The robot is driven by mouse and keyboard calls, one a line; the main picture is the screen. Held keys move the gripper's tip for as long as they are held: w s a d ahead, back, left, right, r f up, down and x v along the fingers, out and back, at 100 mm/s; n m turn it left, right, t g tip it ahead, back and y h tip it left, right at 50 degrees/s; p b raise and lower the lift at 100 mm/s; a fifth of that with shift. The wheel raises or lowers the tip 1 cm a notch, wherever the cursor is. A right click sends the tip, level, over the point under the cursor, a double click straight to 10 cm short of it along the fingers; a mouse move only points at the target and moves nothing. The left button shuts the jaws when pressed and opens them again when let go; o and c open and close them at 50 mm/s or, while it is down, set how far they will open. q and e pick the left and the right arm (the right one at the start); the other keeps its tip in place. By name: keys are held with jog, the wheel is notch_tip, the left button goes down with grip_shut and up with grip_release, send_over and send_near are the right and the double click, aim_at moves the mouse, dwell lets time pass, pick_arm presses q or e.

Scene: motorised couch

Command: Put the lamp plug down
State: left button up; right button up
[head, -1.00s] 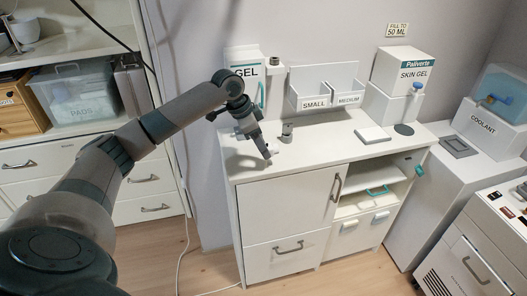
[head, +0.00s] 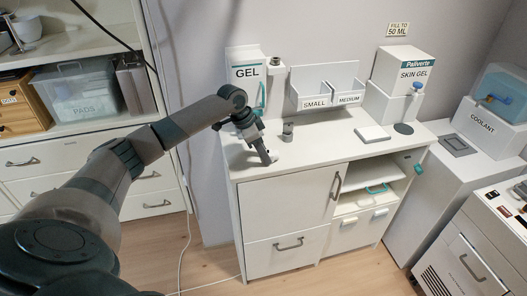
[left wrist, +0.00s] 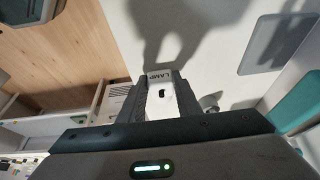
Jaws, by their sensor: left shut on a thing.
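The lamp plug (left wrist: 161,99) is a small white block marked LAMP, held between the two fingers of my left gripper (left wrist: 160,92) in the left wrist view. In the head view my left gripper (head: 268,160) points down at the front left part of the white cabinet top (head: 318,148). Its fingertips are at or just above that top. I cannot tell whether the plug touches the surface. The plug is mostly hidden by the fingers in the head view. My right gripper is not in view.
A small grey fitting (head: 288,130) stands just right of my left gripper. Behind are the GEL box (head: 244,72) and the SMALL and MEDIUM holders (head: 315,103). A white pad (head: 372,134) lies further right. The cabinet top between is clear.

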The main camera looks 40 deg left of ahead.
pick_arm(q)
jog(key=shift+f, duration=0.25)
jog(key=shift+f, duration=0.1)
jog(key=o, duration=1)
jog(key=b+v, duration=0.2)
jog(key=v, duration=1)
jog(key=shift+b, duration=0.4)
